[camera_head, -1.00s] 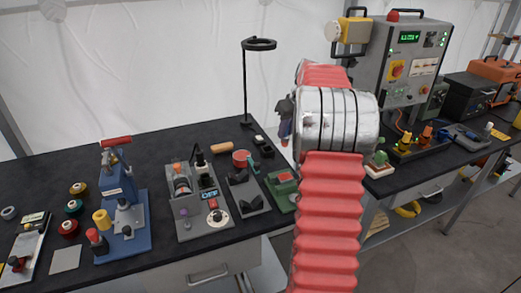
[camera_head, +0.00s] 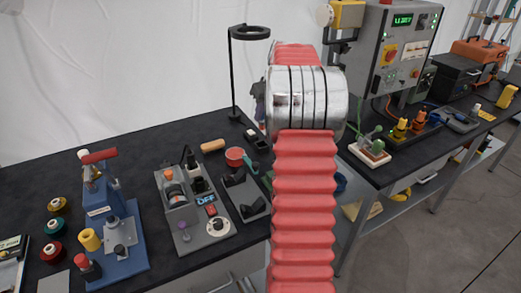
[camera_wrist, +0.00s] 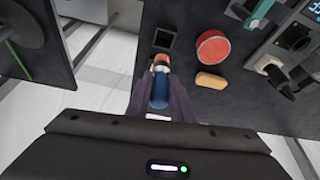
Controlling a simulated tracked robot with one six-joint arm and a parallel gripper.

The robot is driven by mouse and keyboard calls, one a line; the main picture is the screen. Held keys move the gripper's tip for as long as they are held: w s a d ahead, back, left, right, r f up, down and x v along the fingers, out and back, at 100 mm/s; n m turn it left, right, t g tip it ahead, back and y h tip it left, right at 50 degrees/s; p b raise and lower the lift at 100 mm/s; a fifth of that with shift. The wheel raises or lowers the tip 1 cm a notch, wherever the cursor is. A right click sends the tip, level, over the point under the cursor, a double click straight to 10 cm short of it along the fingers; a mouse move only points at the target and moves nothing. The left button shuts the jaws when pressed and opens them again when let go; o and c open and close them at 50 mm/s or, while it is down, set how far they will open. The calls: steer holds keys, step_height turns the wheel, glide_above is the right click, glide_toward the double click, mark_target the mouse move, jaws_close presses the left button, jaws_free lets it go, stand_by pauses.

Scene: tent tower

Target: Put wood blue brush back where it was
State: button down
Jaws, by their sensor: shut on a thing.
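In the wrist view my gripper (camera_wrist: 160,108) is shut on the wood blue brush (camera_wrist: 158,92). The brush's blue part shows between the dark fingers, with a lighter, reddish end beyond it. A dark square holder (camera_wrist: 163,39) sits on the bench just beyond the brush, apart from it in the picture. I cannot tell the brush's height above the bench. In the head view my gripper (camera_head: 259,101) is mostly hidden behind my arm, and the brush cannot be made out.
A red round tin (camera_wrist: 213,48) and a wooden piece (camera_wrist: 210,81) lie right of the brush in the wrist view. A black ring stand (camera_head: 232,80) rises at the bench's back. A blue press (camera_head: 112,235) and grey device (camera_head: 190,207) stand left. Floor shows beside the bench edge.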

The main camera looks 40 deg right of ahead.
mark_target(264, 123)
steer(key=shift+f, duration=3.1)
steer(key=shift+f, duration=1.85)
steer(key=shift+a+f, duration=0.1)
steer(key=c, duration=1.6)
jaws_free()
steer(key=shift+o, duration=0.2)
steer(key=v, duration=1.2)
steer(key=shift+w, duration=0.1)
